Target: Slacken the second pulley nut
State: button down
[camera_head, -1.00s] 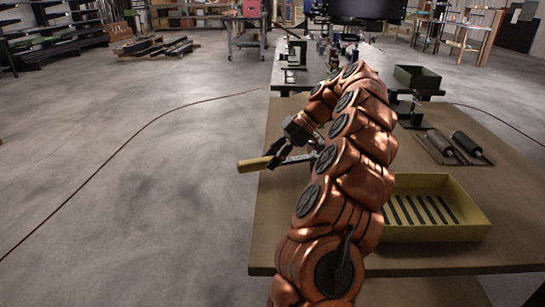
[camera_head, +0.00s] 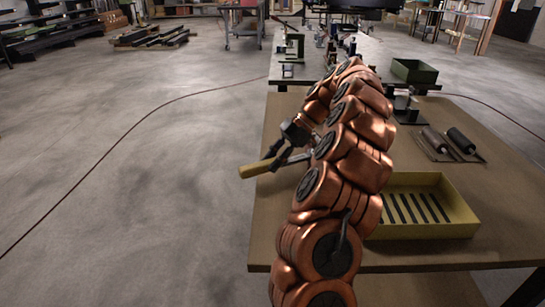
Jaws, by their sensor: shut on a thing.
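My gripper (camera_head: 280,153) is shut on a tool with a tan handle (camera_head: 256,171) and a grey metal shaft (camera_head: 299,158). It holds the tool by the left edge of the brown bench (camera_head: 264,225), with the handle sticking out past that edge. The tool's far end is hidden behind my copper-coloured arm. No pulley nut can be made out. Small machine parts (camera_head: 292,48) stand on the grey table beyond the bench, too small to identify.
A yellow tray (camera_head: 466,222) with a dark slatted floor sits on the bench at right. Two dark rollers (camera_head: 462,141) lie behind it, and a green bin (camera_head: 414,72) stands farther back. The concrete floor (camera_head: 130,190) at left is open, crossed by a thin cable.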

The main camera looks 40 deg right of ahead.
jog(key=shift+w+d+m+b, duration=0.1)
jog(key=shift+w+m+b, duration=0.2)
dwell(0.5)
jog(key=c, duration=0.8)
grip_release()
jog(key=shift+o, duration=0.2)
jog(key=shift+r, duration=0.15)
